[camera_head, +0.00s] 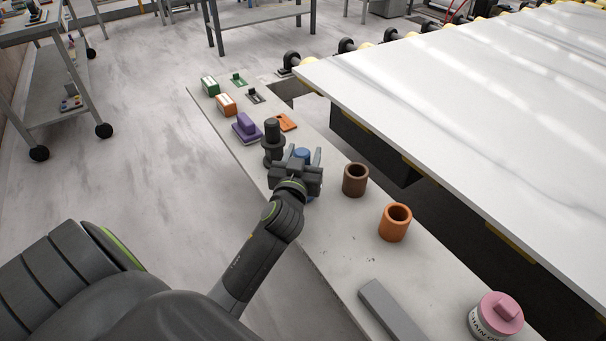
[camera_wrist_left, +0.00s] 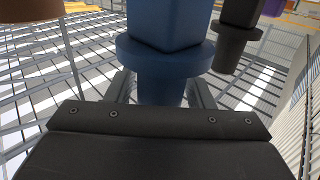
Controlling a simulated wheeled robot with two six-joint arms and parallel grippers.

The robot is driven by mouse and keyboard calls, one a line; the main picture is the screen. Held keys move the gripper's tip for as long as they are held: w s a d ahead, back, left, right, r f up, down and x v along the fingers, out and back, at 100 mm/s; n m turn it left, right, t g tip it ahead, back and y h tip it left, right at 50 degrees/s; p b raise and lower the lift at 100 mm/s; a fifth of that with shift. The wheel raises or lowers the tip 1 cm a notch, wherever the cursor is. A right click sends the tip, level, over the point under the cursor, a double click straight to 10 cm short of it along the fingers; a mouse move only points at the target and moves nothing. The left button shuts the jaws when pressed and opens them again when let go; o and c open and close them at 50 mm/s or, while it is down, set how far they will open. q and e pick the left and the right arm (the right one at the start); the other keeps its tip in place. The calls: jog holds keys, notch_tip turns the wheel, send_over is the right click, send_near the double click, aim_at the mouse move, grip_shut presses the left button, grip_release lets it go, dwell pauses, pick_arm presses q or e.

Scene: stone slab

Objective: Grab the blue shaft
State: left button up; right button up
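The blue shaft (camera_head: 302,153) stands on the narrow grey slab, mostly hidden behind my left gripper in the head view. In the left wrist view the blue shaft (camera_wrist_left: 165,65) is close and upright, with a square upper block, a wide round flange and a narrower part below. My left gripper (camera_head: 304,157) has one finger on each side of it. In the wrist view the fingers (camera_wrist_left: 160,90) flank the narrower part below the flange. They look open, with contact not clear. My right gripper is not in view.
A black shaft (camera_head: 272,140) stands close to the left of the blue one. A brown cup (camera_head: 355,180) and an orange cup (camera_head: 394,222) stand to the right. Purple, orange and green blocks line the far end. A large white slab (camera_head: 470,90) borders the right.

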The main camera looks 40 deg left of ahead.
pick_arm(q)
jog(key=shift+w+a+f, duration=0.1)
jog(key=shift+w+f, duration=0.1)
jog(key=c, duration=1)
jog(key=shift+r, duration=0.1)
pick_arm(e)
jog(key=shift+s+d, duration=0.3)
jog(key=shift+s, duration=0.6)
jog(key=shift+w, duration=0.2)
